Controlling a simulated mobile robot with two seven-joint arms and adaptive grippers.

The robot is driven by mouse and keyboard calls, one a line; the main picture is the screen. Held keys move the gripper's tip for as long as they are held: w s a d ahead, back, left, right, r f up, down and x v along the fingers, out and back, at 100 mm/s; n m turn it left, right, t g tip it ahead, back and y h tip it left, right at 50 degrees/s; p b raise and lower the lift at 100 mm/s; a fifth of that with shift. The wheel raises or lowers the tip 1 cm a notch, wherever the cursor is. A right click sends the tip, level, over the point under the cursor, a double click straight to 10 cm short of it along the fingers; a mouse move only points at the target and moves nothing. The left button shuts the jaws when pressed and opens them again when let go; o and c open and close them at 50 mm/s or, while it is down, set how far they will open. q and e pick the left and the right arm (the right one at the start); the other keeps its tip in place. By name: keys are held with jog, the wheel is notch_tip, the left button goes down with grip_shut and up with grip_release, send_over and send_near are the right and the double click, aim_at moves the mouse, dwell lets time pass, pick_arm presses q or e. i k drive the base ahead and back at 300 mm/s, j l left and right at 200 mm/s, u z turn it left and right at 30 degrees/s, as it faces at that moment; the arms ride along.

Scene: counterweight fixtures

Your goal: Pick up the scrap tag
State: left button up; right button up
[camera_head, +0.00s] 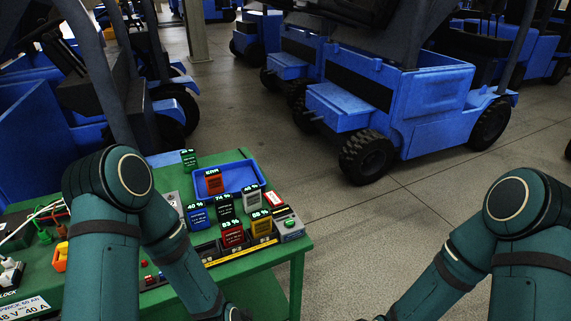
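A small red and white card-like piece (275,200), possibly the scrap tag, lies near the right edge of the green table (285,262); its lettering is too small to read. It is right of several small battery-like blocks with percentage labels. My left arm reaches down over the table's front, and its gripper is below the bottom edge of the picture. My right arm is off to the right of the table, over the floor, and its gripper is also out of the picture. Neither arm touches the card.
A blue tray (237,176) holds a red block (213,181) marked with an error label. A grey device with a green button (290,226) stands at the table's right corner. Blue forklifts (425,108) stand behind.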

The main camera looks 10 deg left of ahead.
aim_at(271, 197)
jog(key=i+l+z, duration=0.35)
jog(key=i+z, duration=0.2)
jog(key=z, duration=0.2)
jog(key=i+l+z, duration=0.25)
jog(key=i+z, duration=0.15)
jog(key=i+l+z, duration=0.1)
jog(key=i+z, duration=0.3)
jog(key=i, duration=0.2)
jog(key=i+u, duration=0.2)
jog(key=u, duration=0.3)
jog(key=i+u, duration=0.2)
jog(key=u, duration=0.25)
jog(key=i+u, duration=0.2)
jog(key=u, duration=0.3)
